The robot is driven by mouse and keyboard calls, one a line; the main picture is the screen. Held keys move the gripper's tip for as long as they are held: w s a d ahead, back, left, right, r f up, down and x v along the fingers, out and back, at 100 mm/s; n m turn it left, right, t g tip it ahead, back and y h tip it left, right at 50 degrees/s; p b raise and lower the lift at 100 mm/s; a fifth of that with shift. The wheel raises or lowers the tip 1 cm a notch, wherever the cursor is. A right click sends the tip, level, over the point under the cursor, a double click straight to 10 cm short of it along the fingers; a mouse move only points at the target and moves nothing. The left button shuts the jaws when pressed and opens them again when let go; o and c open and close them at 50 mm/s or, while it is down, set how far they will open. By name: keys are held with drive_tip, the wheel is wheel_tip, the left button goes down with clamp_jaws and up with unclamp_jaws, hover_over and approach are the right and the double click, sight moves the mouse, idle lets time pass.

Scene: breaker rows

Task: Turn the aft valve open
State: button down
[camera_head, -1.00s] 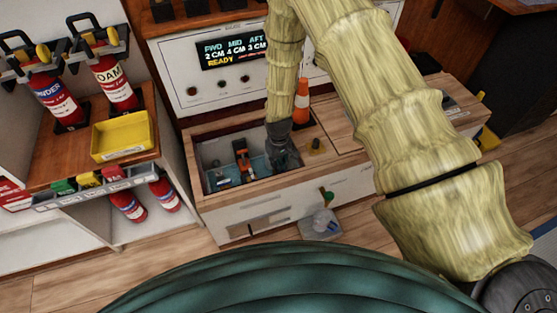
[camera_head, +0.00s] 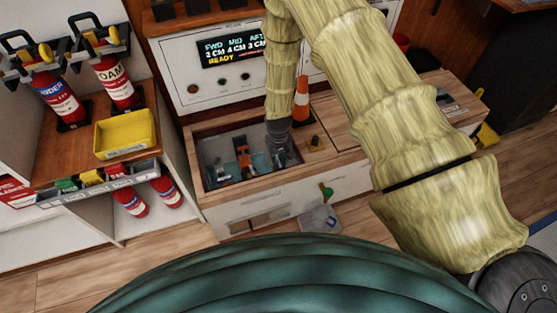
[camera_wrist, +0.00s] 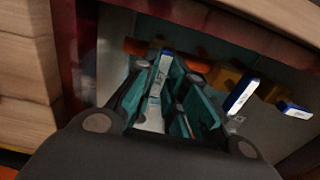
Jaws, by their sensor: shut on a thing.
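An open recess in the wooden bench (camera_head: 200,180) holds the valves, with an orange handle (camera_head: 242,155) near its middle. My gripper (camera_head: 279,158) reaches down into the right end of the recess. In the wrist view its teal-padded fingers (camera_wrist: 170,105) are closed in around a part between them. By its place at the right end, that part is the aft valve's handle, but the fingers hide most of it. A white, blue-edged tag (camera_wrist: 156,80) shows between the fingers. The display (camera_head: 232,50) reads FWD, MID, AFT with values in CM and READY below.
An orange-and-white cone (camera_head: 302,100) stands on the bench close behind my gripper. A yellow tray (camera_head: 125,135) and red extinguishers (camera_head: 118,82) are at the left. In the wrist view, tags (camera_wrist: 240,95) and an orange-yellow part (camera_wrist: 222,78) lie right of the fingers.

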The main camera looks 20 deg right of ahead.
drive_tip(key=c, duration=1.5)
unclamp_jaws()
wheel_tip(320, 180, up, 12)
drive_tip(key=shift+f, duration=0.1)
drive_tip(key=shift+a, duration=0.1)
